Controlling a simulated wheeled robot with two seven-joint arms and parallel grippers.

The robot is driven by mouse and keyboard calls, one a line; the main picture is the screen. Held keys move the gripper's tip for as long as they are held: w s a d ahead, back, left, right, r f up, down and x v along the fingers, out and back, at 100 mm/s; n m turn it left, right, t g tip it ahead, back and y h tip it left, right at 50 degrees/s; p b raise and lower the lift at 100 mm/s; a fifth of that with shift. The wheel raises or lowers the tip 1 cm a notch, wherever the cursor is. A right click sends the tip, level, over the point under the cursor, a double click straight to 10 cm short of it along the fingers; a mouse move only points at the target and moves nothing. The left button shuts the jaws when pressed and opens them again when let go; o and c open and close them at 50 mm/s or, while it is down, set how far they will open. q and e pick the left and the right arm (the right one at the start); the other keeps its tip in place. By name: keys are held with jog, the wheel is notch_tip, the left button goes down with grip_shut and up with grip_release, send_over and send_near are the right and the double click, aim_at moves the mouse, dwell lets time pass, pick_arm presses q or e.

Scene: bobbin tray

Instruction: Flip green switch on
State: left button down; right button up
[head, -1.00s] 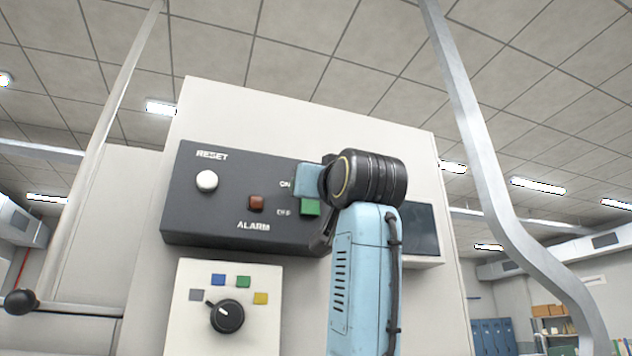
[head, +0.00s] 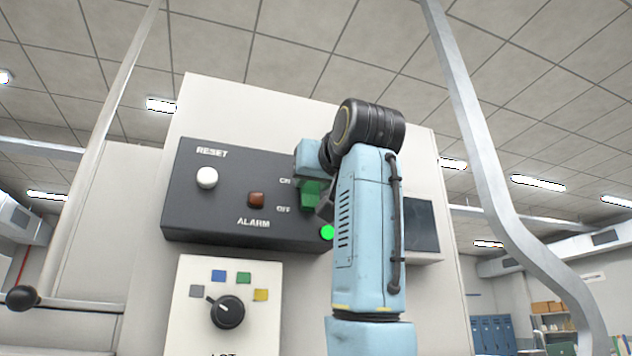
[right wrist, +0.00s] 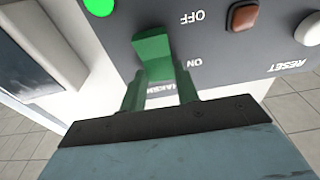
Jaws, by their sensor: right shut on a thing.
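The green switch (head: 311,196) sits on the dark control panel (head: 235,180), beside the ON and OFF labels. My right gripper (head: 314,182) is at the switch, covering part of it in the head view. In the right wrist view, the green switch (right wrist: 153,55) stands at the fingertips of my right gripper (right wrist: 160,80), which is shut on it. ON is the upper label in the head view. A round green lamp (head: 327,233) glows just below the switch, and it also shows in the right wrist view (right wrist: 99,5). My left gripper is out of view.
A white RESET button (head: 207,178) and a red-brown ALARM button (head: 256,199) are left of the switch. A black rotary knob (head: 228,312) is on a pale panel below. A dark screen (head: 421,225) is on the right. Metal bars stand at both sides.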

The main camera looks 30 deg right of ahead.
jog(key=shift+r+g, duration=0.2)
jog(key=shift+g, duration=0.2)
jog(key=o, duration=1)
jog(key=shift+s+a+f+b, duration=0.15)
jog(key=shift+s+b, duration=0.15)
jog(key=shift+s, duration=0.15)
jog(key=b+v, duration=0.4)
jog(key=v, duration=0.8)
jog(key=shift+s+b, duration=0.25)
jog(key=shift+b, duration=0.15)
